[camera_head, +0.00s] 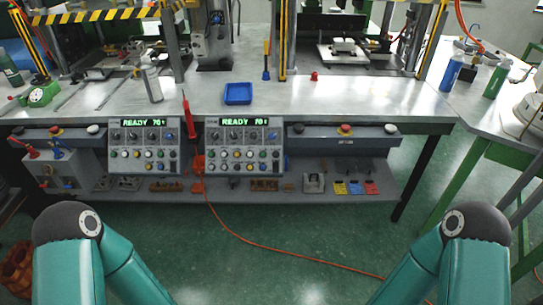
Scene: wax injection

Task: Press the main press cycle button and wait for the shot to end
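The left control panel (144,146) and the right control panel (243,146) hang at the bench's front edge, each with several knobs and coloured buttons. Both displays are lit green and read READY with a number that looks like 70. A similar bar at the left has a red button (57,132) and a white button (92,129). I cannot tell which is the main press cycle button. My teal arms show at the bottom corners; neither gripper is in view.
Two press stations stand at the back of the bench (290,100). A blue tray (238,93), a spray bottle (152,82) and a red pointed tool (189,116) are near the panels. An orange hose (250,240) crosses the green floor. A lower shelf holds small parts.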

